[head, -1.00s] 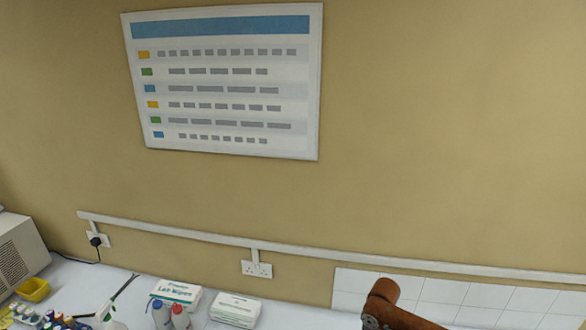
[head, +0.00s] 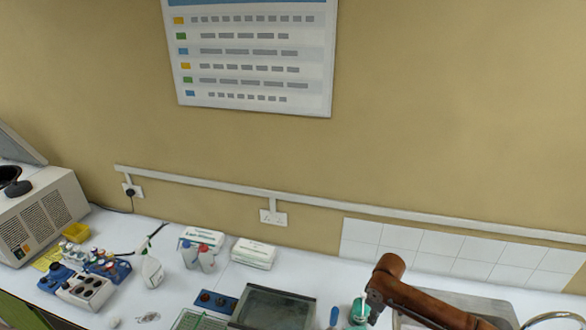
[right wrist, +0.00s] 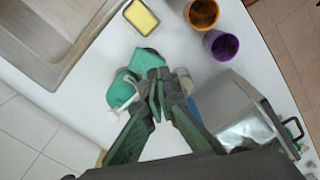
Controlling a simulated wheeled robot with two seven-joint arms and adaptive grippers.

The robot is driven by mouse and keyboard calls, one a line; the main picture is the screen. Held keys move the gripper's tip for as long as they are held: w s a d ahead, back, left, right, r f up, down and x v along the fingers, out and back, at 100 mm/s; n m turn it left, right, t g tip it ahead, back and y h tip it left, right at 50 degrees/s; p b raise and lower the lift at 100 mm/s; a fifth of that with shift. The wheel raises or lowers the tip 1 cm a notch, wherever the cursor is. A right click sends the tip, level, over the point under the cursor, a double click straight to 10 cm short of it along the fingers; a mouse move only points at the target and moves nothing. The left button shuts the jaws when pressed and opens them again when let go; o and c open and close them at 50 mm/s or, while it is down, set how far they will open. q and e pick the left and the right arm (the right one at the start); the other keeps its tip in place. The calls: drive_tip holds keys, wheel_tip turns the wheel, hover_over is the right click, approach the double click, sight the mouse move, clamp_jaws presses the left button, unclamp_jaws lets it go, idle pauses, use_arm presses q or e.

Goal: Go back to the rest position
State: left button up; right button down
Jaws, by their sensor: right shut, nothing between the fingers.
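My right gripper (right wrist: 160,82) shows in the right wrist view, its dark fingers drawn together with nothing between them. It is over the white counter, beside a green bottle with a white nozzle (right wrist: 122,91) and a green block (right wrist: 148,60); I cannot tell whether it touches them. In the head view my brown right arm comes in at the lower right, over the counter near the sink. My left arm and gripper are not in view.
Near the right gripper are a metal box (right wrist: 246,108), a purple cup (right wrist: 222,45), an orange cup (right wrist: 203,12) and a sink (right wrist: 70,45). A spray bottle (head: 151,272) and white boxes (head: 253,252) stand farther left.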

drive_tip(key=s+a+f+t+y, duration=0.2)
drive_tip(key=s+a+f+y, duration=0.1)
drive_tip(key=s+a+f, duration=0.75)
drive_tip(key=s+d+r+m+t+h, duration=0.3)
drive_tip(key=s+d+m, duration=0.6)
drive_tip(key=s+d, duration=1.1)
drive_tip(key=s+a+f+g+b, duration=0.15)
drive_tip(key=f+b, duration=0.55)
drive_tip(key=f, duration=1.6)
drive_tip(key=s+a+f+g+b, duration=0.1)
drive_tip(key=s+f+b, duration=0.4)
drive_tip(key=f, duration=1.8)
use_arm(q)
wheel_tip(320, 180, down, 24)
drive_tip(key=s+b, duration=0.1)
drive_tip(key=b, duration=1)
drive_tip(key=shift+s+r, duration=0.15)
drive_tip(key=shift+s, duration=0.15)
use_arm(e)
drive_tip(key=s+f, duration=0.5)
drive_tip(key=f, duration=0.3)
drive_tip(key=s+f+g, duration=0.1)
drive_tip(key=s+f, duration=0.5)
drive_tip(key=f, duration=0.3)
drive_tip(key=s+f+n, duration=0.1)
drive_tip(key=s+f, duration=0.4)
drive_tip(key=f, duration=0.3)
drive_tip(key=shift+s+f, duration=0.25)
drive_tip(key=shift+f, duration=0.15)
